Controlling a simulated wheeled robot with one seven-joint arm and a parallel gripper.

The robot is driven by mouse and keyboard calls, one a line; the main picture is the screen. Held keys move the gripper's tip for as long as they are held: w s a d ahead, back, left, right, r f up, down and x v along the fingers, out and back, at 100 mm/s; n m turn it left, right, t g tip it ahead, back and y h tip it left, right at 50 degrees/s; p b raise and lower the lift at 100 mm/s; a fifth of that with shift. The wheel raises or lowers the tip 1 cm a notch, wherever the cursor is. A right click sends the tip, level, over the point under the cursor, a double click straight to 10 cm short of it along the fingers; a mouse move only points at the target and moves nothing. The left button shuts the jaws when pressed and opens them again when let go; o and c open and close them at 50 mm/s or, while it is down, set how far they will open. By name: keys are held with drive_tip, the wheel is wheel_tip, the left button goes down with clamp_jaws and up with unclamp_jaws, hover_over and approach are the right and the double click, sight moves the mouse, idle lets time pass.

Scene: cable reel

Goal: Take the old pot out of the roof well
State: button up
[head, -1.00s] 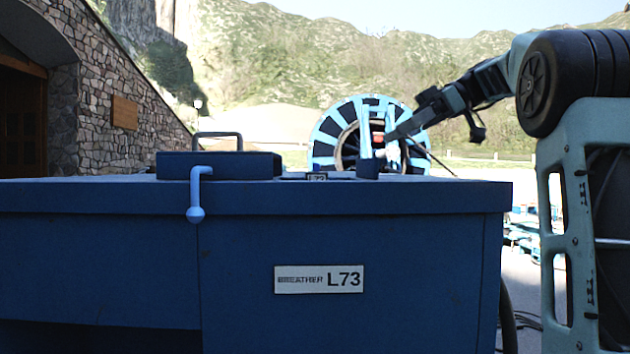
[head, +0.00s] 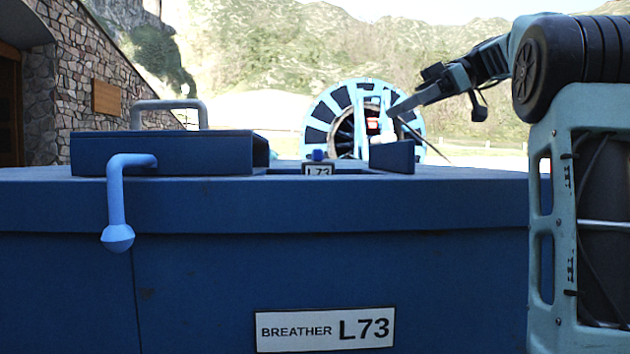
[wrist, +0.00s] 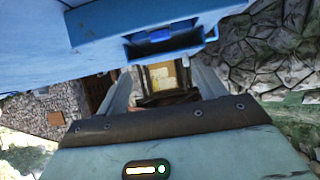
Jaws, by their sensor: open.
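The blue cabinet (head: 200,270) fills the front of the head view, with a plate reading BREATHER L73 (head: 324,329). On its roof, a small blue knob-like piece (head: 318,155) shows behind a small L73 tag (head: 318,170); I cannot tell if it is part of the old pot. In the wrist view, a dark recess that looks like the roof well (wrist: 135,50) holds a brighter blue piece (wrist: 160,36). The pot is not clearly visible. In the head view, my gripper (head: 402,104) is above the roof's right part.
A raised blue cover (head: 165,153) with a grey handle (head: 168,104) lies on the roof's left. A light-blue bent pipe (head: 117,200) hangs at the front edge. A blue block (head: 392,157) stands right of the tag. A large cable reel (head: 340,115) stands behind.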

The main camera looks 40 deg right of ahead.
sight(318, 167)
drive_tip(key=b+x, duration=0.7)
drive_tip(key=b, duration=0.1)
drive_tip(key=shift+a+f+b, duration=0.15)
drive_tip(key=shift+f+b, duration=0.15)
drive_tip(key=shift+b, duration=0.05)
drive_tip(key=shift+p+x, duration=1.5)
drive_tip(key=shift+x, duration=3.4)
drive_tip(key=shift+w+r, duration=0.1)
clamp_jaws()
